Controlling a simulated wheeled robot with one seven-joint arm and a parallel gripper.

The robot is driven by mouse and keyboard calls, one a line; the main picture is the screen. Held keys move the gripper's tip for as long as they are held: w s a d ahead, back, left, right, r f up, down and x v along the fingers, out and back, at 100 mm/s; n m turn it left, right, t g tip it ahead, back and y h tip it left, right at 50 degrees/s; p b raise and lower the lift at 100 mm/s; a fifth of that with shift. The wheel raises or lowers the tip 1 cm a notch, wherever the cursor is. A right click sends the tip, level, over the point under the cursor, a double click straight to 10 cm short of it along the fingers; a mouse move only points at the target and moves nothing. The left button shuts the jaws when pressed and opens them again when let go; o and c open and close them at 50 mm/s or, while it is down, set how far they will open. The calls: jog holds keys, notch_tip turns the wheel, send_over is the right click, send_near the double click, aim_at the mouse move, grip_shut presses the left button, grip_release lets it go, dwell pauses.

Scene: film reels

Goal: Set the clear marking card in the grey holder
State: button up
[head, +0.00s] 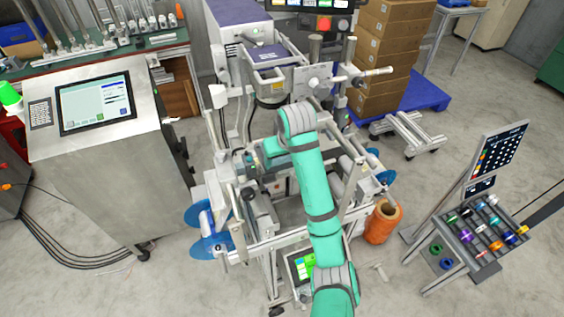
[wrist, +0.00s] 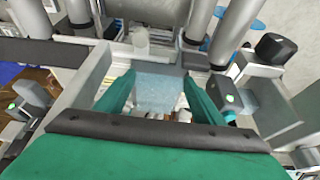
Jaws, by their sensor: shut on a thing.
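The clear marking card (wrist: 158,92) is a pale, see-through, bluish speckled sheet in the wrist view. My gripper (wrist: 160,98) is shut on it, with one teal finger at each side edge. A grey strip (wrist: 158,69) lies right at the card's far edge; it may be the grey holder, and I cannot tell whether the card touches it or sits in it. In the head view my gripper (head: 270,151) is over the middle of the machine frame, partly hidden by my wrist. The card and the holder cannot be made out there.
Metal rollers (wrist: 190,30) and frame bars (wrist: 275,105) stand close around my gripper. In the head view, a control cabinet (head: 95,150) stands left, an orange roll (head: 383,222) and a rack of coloured reels (head: 482,228) right.

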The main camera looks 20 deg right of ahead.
jog(key=shift+f, duration=0.75)
jog(key=shift+f, duration=0.4)
jog(key=shift+f, duration=0.2)
jog(key=o, duration=1.4)
jog(key=v, duration=0.5)
jog(key=shift+w+d+r, duration=0.15)
jog(key=shift+w+r, duration=0.05)
jog(key=shift+w, duration=0.05)
jog(key=v, duration=0.8)
jog(key=shift+s+f, duration=0.1)
